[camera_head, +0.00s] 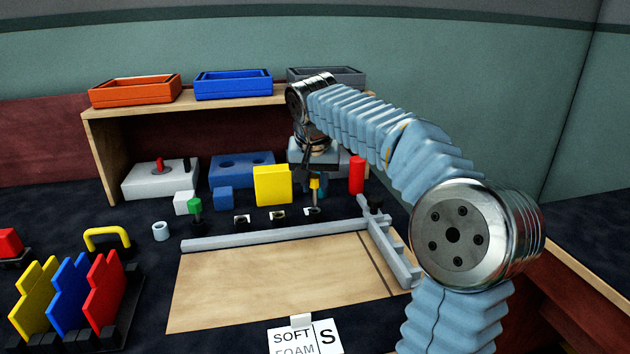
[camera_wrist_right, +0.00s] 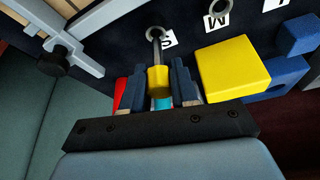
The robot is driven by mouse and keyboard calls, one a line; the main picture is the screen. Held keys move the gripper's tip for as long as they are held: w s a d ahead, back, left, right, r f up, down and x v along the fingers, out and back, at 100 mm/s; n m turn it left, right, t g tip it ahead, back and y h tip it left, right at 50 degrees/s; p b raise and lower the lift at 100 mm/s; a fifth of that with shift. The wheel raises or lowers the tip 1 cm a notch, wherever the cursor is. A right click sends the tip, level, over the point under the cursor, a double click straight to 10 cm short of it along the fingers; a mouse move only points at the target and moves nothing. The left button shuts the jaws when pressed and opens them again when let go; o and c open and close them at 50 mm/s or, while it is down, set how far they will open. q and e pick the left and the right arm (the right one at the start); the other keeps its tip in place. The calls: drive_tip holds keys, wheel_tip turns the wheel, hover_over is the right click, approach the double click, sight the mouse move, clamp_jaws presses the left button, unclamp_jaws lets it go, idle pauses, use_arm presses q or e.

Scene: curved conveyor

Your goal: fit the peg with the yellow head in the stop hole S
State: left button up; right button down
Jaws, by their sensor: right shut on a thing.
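The peg with the yellow head (camera_head: 314,184) is held upright, its head between the fingers of my right gripper (camera_head: 314,174). In the right wrist view, the yellow head (camera_wrist_right: 158,78) sits between the two dark blue fingers of the right gripper (camera_wrist_right: 171,84). Its grey shaft points to the ringed stop hole S (camera_wrist_right: 155,33), beside a white S label. The shaft tip overlaps the ring there; I cannot tell whether it is inside or just above. In the head view, hole S (camera_head: 313,211) is right under the peg. My left gripper is not in view.
A yellow block (camera_head: 272,185) stands left of the peg and a red cylinder (camera_head: 357,174) right of it. The green-headed peg (camera_head: 195,206) is farther left. A grey rail (camera_head: 270,239) runs in front along a wooden board (camera_head: 270,285). A shelf (camera_head: 130,112) stands behind.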

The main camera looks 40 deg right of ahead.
sight(315, 188)
drive_tip(key=shift+f+b, duration=1.25)
drive_tip(key=shift+f, duration=0.5)
drive_tip(key=c, duration=0.8)
unclamp_jaws()
drive_tip(key=shift+r, duration=0.1)
drive_tip(key=p+v, duration=0.2)
drive_tip(key=v, duration=1.1)
drive_tip(key=shift+s+a+r+p, duration=0.15)
drive_tip(key=shift+r+p, duration=0.2)
drive_tip(key=shift+p, duration=0.05)
